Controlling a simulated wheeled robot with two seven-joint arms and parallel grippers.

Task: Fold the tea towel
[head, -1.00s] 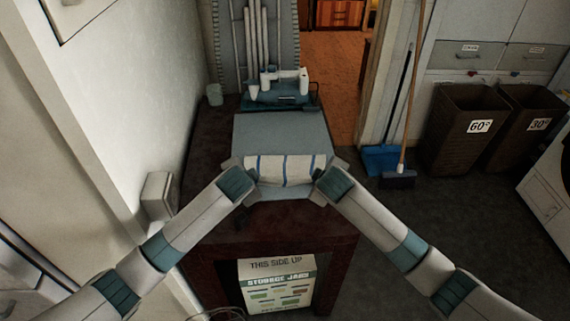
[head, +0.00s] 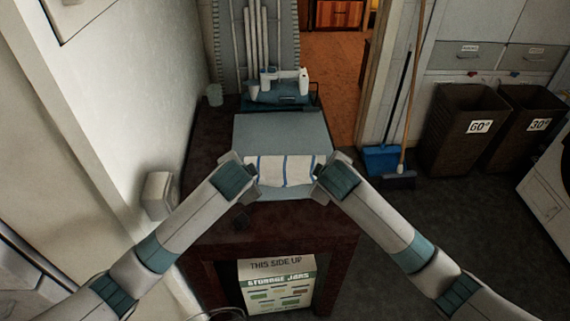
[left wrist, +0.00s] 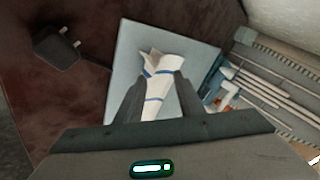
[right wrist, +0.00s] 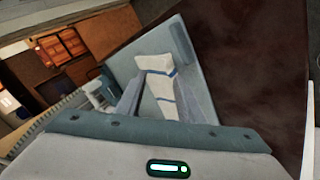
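The tea towel (head: 286,170), white with blue stripes, lies as a narrow strip across a grey-blue board (head: 282,128). Its two ends are hidden by my grippers in the head view. My left gripper (head: 252,180) is at its left end and my right gripper (head: 321,179) at its right end. In the left wrist view the towel (left wrist: 160,82) shows between two fingers standing apart, its far end ruffled. In the right wrist view the towel (right wrist: 160,80) likewise shows between spread fingers. Whether the fingers touch the cloth is unclear.
The board lies on a dark red table (head: 205,150). A wall runs close on the left, with a white box (head: 160,194). A plug (left wrist: 58,48) lies on the table beside the board. Brown bins (head: 465,130) stand far right.

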